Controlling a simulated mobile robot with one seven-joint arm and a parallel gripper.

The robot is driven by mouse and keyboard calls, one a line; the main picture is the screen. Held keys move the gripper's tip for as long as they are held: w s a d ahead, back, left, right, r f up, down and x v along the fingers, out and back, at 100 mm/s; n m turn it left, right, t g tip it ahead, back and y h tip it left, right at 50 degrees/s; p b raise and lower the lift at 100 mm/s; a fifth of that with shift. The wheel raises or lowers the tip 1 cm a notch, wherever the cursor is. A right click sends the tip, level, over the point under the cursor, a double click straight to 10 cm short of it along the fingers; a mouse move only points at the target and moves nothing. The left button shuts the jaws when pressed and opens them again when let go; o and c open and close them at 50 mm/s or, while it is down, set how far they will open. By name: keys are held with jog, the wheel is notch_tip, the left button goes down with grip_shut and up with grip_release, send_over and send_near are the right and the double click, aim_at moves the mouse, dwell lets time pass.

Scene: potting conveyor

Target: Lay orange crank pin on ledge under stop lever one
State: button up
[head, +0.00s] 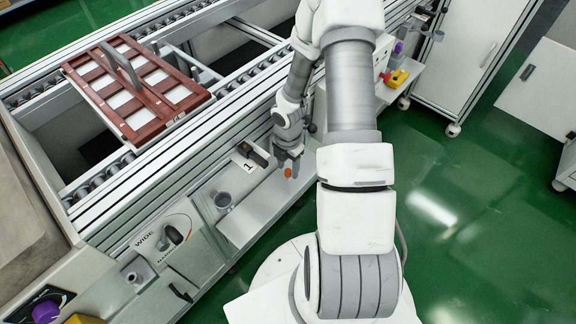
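The orange crank pin (288,173) shows as a small orange piece at the tips of my gripper (288,163). My gripper points down and appears shut on it; the fingers are small in this view. The pin is over the narrow grey ledge (254,208) along the conveyor's front; I cannot tell whether it touches. Stop lever one (258,155), a dark lever beside a white label marked 1, is just left of my gripper on the conveyor side. My arm hides part of the ledge to the right.
A WIDE/NARROW selector (172,236) and a purple knob (46,311) are farther left. A brown crate (135,92) sits on the rollers. Yellow and red items (396,78) lie on a shelf right of my arm.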

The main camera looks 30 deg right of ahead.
aim_at(288, 171)
jog(key=shift+r, duration=0.1)
notch_tip(288, 171, up, 12)
jog(key=p, duration=0.5)
jog(key=shift+p, duration=0.4)
jog(key=shift+r, duration=0.1)
